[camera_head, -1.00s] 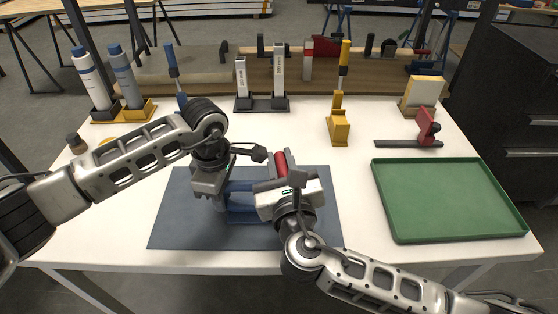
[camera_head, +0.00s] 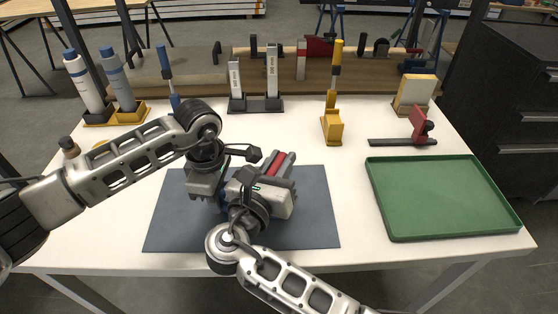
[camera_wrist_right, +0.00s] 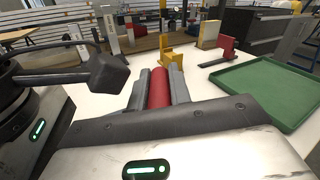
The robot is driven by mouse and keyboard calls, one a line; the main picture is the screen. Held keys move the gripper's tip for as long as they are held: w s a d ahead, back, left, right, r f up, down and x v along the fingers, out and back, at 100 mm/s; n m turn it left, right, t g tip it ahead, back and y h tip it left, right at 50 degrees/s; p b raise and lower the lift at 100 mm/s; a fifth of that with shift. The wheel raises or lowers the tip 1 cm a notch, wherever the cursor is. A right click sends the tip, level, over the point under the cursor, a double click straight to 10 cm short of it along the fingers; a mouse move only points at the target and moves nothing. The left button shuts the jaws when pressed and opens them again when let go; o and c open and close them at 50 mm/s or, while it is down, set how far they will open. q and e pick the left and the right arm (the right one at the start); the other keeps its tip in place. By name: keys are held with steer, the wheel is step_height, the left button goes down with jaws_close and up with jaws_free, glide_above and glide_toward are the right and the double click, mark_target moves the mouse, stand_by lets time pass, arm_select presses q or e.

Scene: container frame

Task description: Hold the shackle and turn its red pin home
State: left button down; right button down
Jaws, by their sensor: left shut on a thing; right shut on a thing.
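The red pin (camera_head: 276,165) lies between the two dark fingers of my right gripper (camera_head: 280,168), which is shut on it over the dark mat (camera_head: 175,232). In the right wrist view the red pin (camera_wrist_right: 159,88) shows as a red bar between the fingers of my right gripper (camera_wrist_right: 160,82). My left gripper (camera_head: 222,192) is close beside the right one, low over the mat, and is shut on the shackle. The shackle is almost wholly hidden behind the grippers, so the fit of pin and shackle cannot be seen.
A green tray (camera_head: 440,235) lies to the right, with a red-and-black tool (camera_head: 420,135) behind it. A yellow holder (camera_head: 332,128), a dark stand with grey blocks (camera_head: 256,104) and bottles in a yellow rack (camera_head: 115,115) line the back. The white table's middle right is clear.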

steer(key=shift+w+r, duration=0.1)
steer(key=shift+r, duration=0.3)
steer(key=c, duration=1.3)
jaws_free()
steer(key=shift+f, duration=0.1)
steer(key=shift+f, duration=0.1)
